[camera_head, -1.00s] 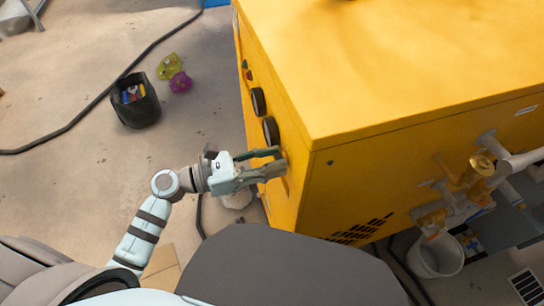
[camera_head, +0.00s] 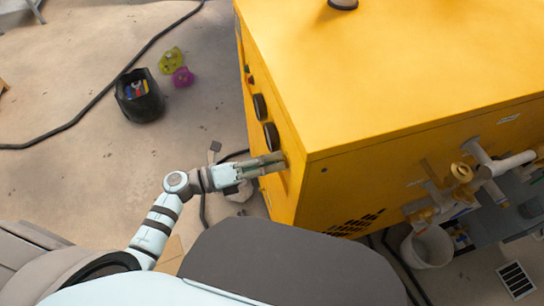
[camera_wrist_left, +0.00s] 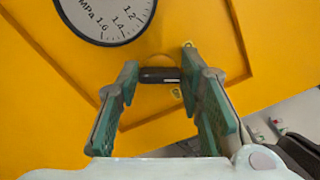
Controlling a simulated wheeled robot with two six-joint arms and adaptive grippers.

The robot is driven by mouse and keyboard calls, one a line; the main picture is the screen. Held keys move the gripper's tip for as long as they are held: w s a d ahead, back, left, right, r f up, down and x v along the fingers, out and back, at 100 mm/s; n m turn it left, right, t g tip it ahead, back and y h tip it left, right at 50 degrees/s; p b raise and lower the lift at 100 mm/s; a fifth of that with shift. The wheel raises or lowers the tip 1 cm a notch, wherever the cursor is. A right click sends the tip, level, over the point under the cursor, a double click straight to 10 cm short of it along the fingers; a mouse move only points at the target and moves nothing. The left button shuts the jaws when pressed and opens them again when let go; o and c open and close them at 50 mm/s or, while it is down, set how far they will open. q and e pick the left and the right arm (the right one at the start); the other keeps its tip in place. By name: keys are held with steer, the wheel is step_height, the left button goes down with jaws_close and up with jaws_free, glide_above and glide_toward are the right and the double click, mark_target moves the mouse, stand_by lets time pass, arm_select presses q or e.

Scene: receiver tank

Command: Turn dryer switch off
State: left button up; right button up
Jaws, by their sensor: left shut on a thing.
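The dryer is a large yellow cabinet (camera_head: 400,70). Its switch, a black handle (camera_wrist_left: 160,75) on a round yellow base, shows in the left wrist view just below a pressure gauge (camera_wrist_left: 105,15). My left gripper (camera_wrist_left: 161,72) is shut on the switch, with one green-padded finger at each side of the handle. In the head view the left gripper (camera_head: 276,162) reaches the left face of the cabinet, and its fingers hide the switch there. My right gripper is not in view.
Two dark round gauges (camera_head: 271,136) and small buttons line the same face. Pipes with a brass valve (camera_head: 461,172) and a white bucket (camera_head: 428,246) are at the cabinet's right side. A black bin (camera_head: 138,96) and a hose lie on the floor at left.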

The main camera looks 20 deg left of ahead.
arm_select(q)
steer(key=n+p, duration=0.2)
steer(key=n, duration=0.1)
steer(key=shift+w+r+n, duration=0.1)
steer(key=shift+n, duration=0.2)
steer(key=shift+n+p, duration=0.6)
steer(key=shift+n, duration=0.6)
steer(key=o, duration=0.9)
steer(key=shift+a+f, duration=0.15)
steer(key=shift+f, duration=0.05)
steer(key=v, duration=1.2)
